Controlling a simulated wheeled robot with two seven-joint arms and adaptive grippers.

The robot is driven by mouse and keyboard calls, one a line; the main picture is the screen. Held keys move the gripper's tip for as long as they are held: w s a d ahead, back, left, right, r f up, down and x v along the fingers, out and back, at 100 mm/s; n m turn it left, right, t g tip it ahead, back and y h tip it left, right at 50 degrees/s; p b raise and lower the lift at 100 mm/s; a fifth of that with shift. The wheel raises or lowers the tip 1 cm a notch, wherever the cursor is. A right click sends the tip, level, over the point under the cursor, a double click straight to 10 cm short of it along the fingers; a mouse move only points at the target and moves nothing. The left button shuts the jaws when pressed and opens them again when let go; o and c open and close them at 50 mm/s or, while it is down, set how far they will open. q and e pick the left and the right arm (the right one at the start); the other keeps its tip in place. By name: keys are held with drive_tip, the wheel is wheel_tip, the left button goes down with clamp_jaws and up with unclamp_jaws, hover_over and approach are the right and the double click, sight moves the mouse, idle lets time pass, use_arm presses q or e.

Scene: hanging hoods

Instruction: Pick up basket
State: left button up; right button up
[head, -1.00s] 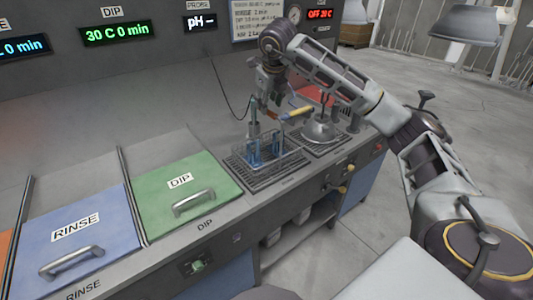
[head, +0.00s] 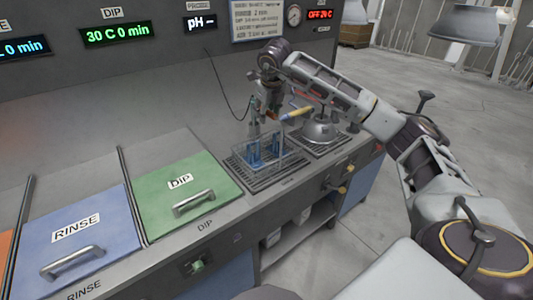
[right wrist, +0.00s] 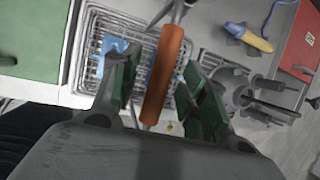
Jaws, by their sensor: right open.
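The wire basket (head: 279,147) with blue contents stands on a dark grate on the counter, right of the green DIP lid. My right gripper (head: 268,112) is directly above it, pointing down. In the right wrist view the basket's wire mesh (right wrist: 98,45) lies below the fingers, with blue pieces in it. An orange bar-shaped handle (right wrist: 164,75) rises between the green-padded fingers of the right gripper (right wrist: 162,88). The fingers are apart, with visible gaps on both sides of the handle. My left gripper is out of view.
A yellow probe (head: 297,114) on a cable is just right of the gripper. A round metal device (head: 321,128) stands on the grate at the right. A green DIP lid (head: 172,212) and a blue RINSE lid (head: 105,226) lie to the left. Open floor is at the right.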

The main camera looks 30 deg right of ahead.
drive_tip(key=shift+w+d+f, duration=0.1)
drive_tip(key=shift+w+f, duration=0.1)
drive_tip(key=shift+f, duration=0.4)
drive_tip(key=shift+c, duration=0.4)
clamp_jaws()
drive_tip(key=shift+r, duration=0.15)
